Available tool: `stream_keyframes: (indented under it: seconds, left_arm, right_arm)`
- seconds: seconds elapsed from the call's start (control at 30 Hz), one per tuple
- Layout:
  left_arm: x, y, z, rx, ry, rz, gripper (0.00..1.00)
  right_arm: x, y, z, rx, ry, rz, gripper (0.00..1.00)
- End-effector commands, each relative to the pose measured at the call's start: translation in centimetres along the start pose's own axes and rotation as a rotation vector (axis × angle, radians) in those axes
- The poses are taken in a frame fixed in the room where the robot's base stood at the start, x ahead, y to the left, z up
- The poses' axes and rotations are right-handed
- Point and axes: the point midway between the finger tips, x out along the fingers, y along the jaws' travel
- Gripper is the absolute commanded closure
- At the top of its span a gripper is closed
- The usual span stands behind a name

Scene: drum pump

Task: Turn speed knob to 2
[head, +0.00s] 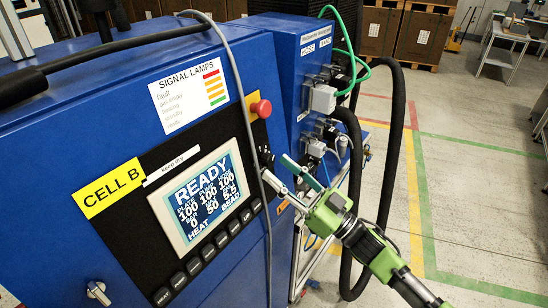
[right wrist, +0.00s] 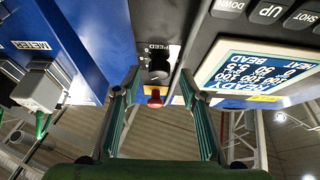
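The speed knob (head: 266,157) is a small black knob at the right edge of the control panel, partly behind a grey cable. In the right wrist view the black knob (right wrist: 159,66) shows under a SPEED label; its setting is too small to read. My right gripper (head: 275,167) is at the knob from the right, its two fingers apart. In the right wrist view the right gripper (right wrist: 157,80) is open, with the knob between and just beyond the fingertips; no contact can be made out. My left gripper is not in view.
A red stop button (head: 261,108) sits above the knob. A display (head: 203,195) reading READY and a row of black buttons (head: 222,238) lie left of it. A grey cable (head: 245,100) hangs across the panel. Connectors (head: 322,98) and black hoses (head: 391,150) stand to the right.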

Motion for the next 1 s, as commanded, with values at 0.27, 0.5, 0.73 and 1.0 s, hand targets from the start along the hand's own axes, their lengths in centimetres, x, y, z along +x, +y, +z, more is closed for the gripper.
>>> stream_keyframes:
  seconds: [0.27,0.5,0.73,1.0]
  left_arm:
    - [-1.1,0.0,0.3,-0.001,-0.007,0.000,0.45]
    - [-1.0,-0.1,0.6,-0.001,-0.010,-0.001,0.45]
    - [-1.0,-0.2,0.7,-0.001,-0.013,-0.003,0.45]
    - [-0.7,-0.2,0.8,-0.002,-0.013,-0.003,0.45]
  right_arm:
    - [2.6,0.0,0.0,0.000,0.000,0.001,0.61]
    - [2.7,0.0,0.1,0.000,-0.001,0.001,0.61]
    - [2.6,0.0,0.1,0.000,-0.001,0.001,0.98]
    - [2.6,0.1,0.2,-0.014,-0.001,-0.007,0.98]
